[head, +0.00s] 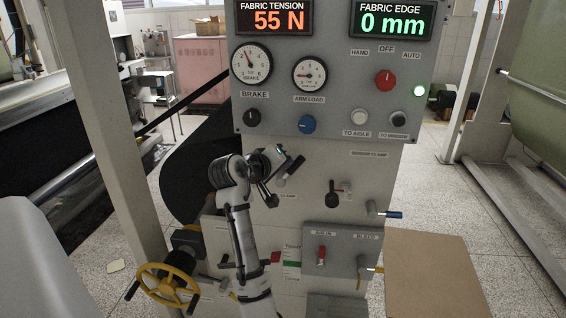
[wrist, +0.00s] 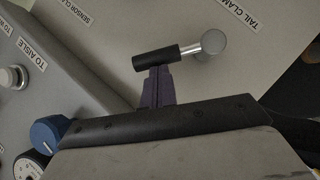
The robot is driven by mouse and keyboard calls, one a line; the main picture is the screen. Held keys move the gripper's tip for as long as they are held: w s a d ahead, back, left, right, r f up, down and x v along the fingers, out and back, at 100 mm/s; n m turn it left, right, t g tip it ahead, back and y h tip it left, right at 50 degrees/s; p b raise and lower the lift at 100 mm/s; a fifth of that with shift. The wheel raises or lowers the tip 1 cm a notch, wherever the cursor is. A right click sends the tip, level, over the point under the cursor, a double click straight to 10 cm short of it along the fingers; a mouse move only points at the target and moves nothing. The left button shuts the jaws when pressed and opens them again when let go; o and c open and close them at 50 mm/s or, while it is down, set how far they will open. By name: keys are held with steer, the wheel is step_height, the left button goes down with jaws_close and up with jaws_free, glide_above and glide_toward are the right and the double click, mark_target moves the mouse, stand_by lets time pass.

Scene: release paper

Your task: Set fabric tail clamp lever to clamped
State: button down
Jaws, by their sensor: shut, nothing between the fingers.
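The tail clamp lever (wrist: 165,57) has a black grip on a silver shaft, joined to a round grey hub. A label beginning "TAIL CLA" is beside it in the wrist view. In the head view the lever (head: 295,166) slants up and right from its hub, and its label is partly hidden by my arm. My gripper (wrist: 158,72) is shut, with its purple fingertips at the black grip and nothing between them. They look touching or nearly so; I cannot tell which. In the head view my gripper (head: 281,153) is just above and left of the grip.
The control box (head: 335,118) with gauges and knobs overhangs just above my gripper. A blue knob (wrist: 48,134) is close by in the wrist view. Another lever (head: 338,190) is to the right. A yellow handwheel (head: 166,284) is at lower left, a cardboard box (head: 430,275) at lower right.

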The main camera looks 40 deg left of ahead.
steer(key=shift+w+d+f+m+g+y, duration=0.2)
steer(key=shift+w+d+m+g+y, duration=0.1)
steer(key=shift+w+d+m+g, duration=0.15)
steer(key=shift+s+d, duration=0.1)
stand_by(0.4)
